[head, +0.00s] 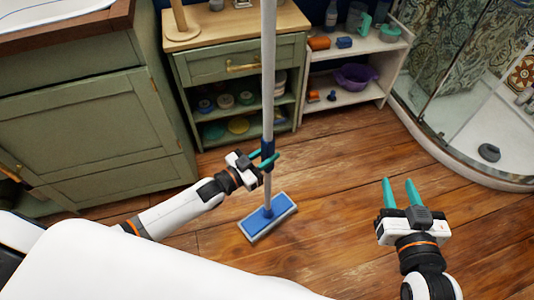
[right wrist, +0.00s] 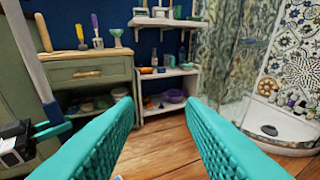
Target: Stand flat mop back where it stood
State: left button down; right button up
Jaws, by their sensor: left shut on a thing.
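The flat mop (head: 268,90) stands nearly upright in the head view, with a grey pole, a dark blue sleeve and a blue flat head (head: 267,217) low over the wooden floor. I cannot tell whether the head touches the floor. My left gripper (head: 264,160) is shut on the pole at about the blue sleeve. My right gripper (head: 402,190) is open and empty, to the right of the mop. In the right wrist view its teal fingers (right wrist: 165,145) are spread apart, and the mop pole (right wrist: 32,70) shows at the left edge.
A green cabinet (head: 95,130) stands at left and a green drawer unit (head: 238,62) behind the mop. A white shelf (head: 350,97) with a purple bowl (head: 357,76) stands beside it. A glass shower with a white tray (head: 450,150) is at right. Wooden floor (head: 340,165) between is clear.

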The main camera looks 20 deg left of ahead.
pick_arm(q)
jog(key=shift+f+b, duration=0.5)
jog(key=shift+f, duration=0.2)
pick_arm(e)
jog(key=r+t, duration=0.2)
jog(key=r, duration=0.1)
jog(key=a+r+t+y, duration=0.1)
jog(key=shift+w+r, duration=0.3)
jog(key=shift+w, duration=0.05)
jog(key=shift+r, duration=0.15)
jog(key=shift+r, duration=0.1)
pick_arm(q)
jog(key=shift+p, duration=0.3)
pick_arm(e)
jog(key=shift+d+f+g+h, duration=0.15)
jog(key=shift+f+g, duration=0.15)
jog(key=shift+f, duration=0.4)
jog(key=shift+d+f+g+h, duration=0.15)
jog(key=shift+f+g, duration=0.15)
jog(key=shift+f, duration=0.35)
dwell(1.5)
